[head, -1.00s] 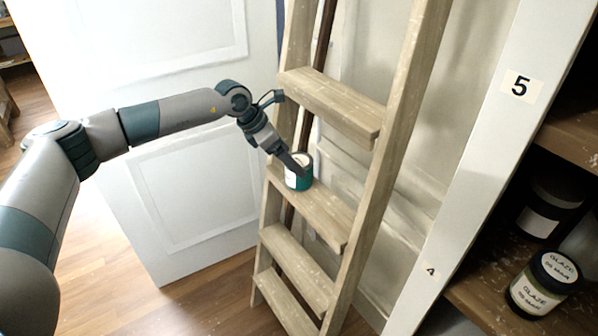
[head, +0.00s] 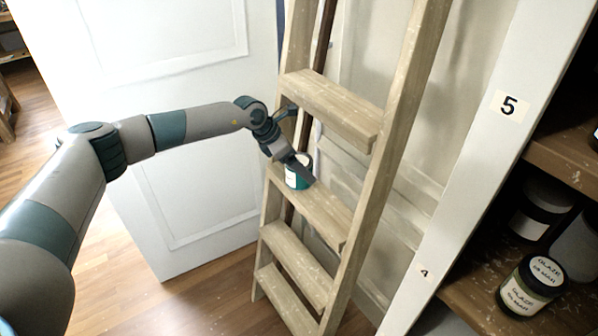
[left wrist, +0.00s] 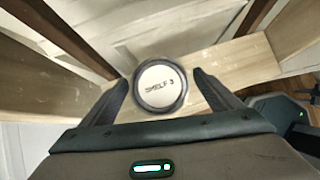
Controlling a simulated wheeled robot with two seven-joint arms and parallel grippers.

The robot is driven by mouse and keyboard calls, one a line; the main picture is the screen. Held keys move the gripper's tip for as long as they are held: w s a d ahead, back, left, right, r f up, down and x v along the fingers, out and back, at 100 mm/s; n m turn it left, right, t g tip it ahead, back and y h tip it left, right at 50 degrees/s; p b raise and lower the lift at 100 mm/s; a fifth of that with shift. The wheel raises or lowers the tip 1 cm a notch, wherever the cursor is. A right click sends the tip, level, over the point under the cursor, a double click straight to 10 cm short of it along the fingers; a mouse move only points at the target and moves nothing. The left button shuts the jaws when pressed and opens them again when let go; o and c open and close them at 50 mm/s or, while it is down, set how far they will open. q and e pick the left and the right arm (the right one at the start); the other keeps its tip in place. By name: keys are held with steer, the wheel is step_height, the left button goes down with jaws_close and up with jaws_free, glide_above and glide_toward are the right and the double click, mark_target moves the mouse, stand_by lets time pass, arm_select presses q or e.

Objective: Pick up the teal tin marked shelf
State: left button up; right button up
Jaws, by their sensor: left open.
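The teal tin (head: 293,180) with a white label stands upright on a step of the wooden ladder (head: 335,220). In the left wrist view its round white lid (left wrist: 160,87) reads "SHELF 3". My left gripper (head: 304,172) is at the tin, coming down from the upper left. In the left wrist view the open fingers (left wrist: 162,85) lie on either side of the lid, with a gap visible on each side. The gripper hides part of the tin in the head view.
A higher ladder step (head: 330,105) is just above and right of my gripper. A white panelled door (head: 185,195) stands behind my left arm. At right, a shelf unit marked 5 (head: 509,105) holds dark glaze jars (head: 530,286).

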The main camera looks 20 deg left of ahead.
arm_select(q)
steer(key=shift+r, duration=0.1)
steer(key=c, duration=1.6)
arm_select(e)
steer(key=shift+d, duration=0.1)
arm_select(q)
steer(key=shift+r, duration=0.1)
arm_select(e)
steer(key=shift+f, duration=0.1)
